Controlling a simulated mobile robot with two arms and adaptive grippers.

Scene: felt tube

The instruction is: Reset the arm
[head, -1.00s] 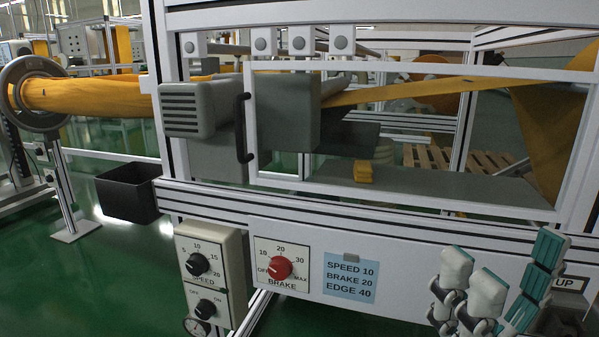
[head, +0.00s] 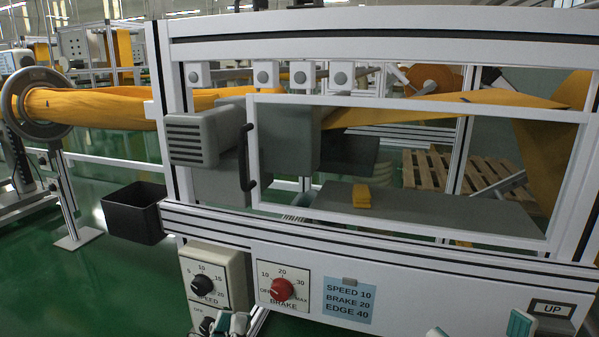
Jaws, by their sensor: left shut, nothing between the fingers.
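My left gripper (head: 230,325) shows only as white and teal fingertips at the bottom edge of the head view. They are close together and empty, in front of the lower knob of the speed panel. More white and teal finger parts of mine just reach into the bottom edge at lower right, apart from each other; the rest is cut off. No gripper is seen holding anything.
The machine frame has a window with a black handle (head: 247,157). Below are a speed panel (head: 216,278), a red brake knob (head: 281,289), a blue note (head: 348,300) and an UP sign (head: 552,309). Yellow felt (head: 95,107) runs through. A black bin (head: 133,213) stands left.

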